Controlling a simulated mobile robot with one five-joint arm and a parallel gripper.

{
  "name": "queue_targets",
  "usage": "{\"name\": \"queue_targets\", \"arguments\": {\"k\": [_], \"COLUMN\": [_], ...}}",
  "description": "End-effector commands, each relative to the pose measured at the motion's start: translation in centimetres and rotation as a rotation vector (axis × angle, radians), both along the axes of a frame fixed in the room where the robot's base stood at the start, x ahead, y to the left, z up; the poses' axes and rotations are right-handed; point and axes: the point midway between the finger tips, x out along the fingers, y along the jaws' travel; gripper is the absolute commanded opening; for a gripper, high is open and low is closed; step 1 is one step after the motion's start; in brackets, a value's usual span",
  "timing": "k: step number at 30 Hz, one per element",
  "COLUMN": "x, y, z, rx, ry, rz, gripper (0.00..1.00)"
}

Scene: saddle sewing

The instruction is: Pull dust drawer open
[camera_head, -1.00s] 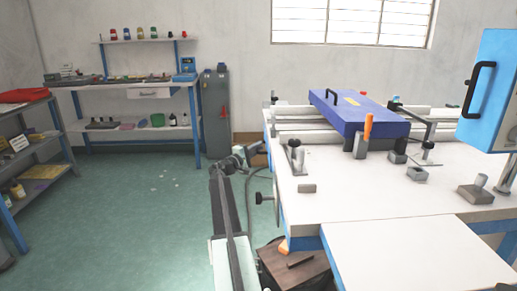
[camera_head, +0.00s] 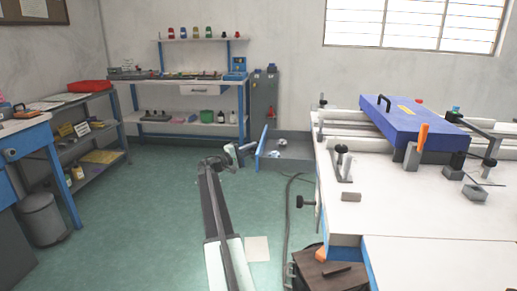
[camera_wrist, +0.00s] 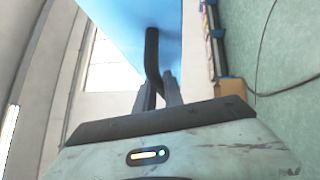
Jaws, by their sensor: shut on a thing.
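The dust drawer (camera_head: 292,158) is a grey open-topped tray with a blue front, standing out from the left side of the white worktable. A small pale item lies inside it. My gripper (camera_head: 246,148) is at the drawer's front, on its left. In the wrist view the blue drawer front (camera_wrist: 125,25) has a black bar handle (camera_wrist: 152,55). My gripper's fingers (camera_wrist: 158,90) are shut on the lower part of this handle. The exact contact is partly hidden by the fingers.
The white worktable (camera_head: 400,215) on the right carries a blue machine cover (camera_head: 405,115) and several clamps. A dark cable (camera_head: 288,215) lies on the floor beside it. Shelves (camera_head: 95,150) and a grey bin (camera_head: 42,220) stand left.

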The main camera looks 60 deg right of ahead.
Motion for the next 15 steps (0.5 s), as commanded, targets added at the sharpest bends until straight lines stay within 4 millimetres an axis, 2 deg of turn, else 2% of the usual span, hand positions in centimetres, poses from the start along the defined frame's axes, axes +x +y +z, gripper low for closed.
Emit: {"name": "queue_targets", "arguments": {"k": [15], "x": [0.29], "y": [0.18], "z": [-0.04], "rx": [0.0], "ry": [-0.001], "rz": [-0.009], "gripper": [0.0]}}
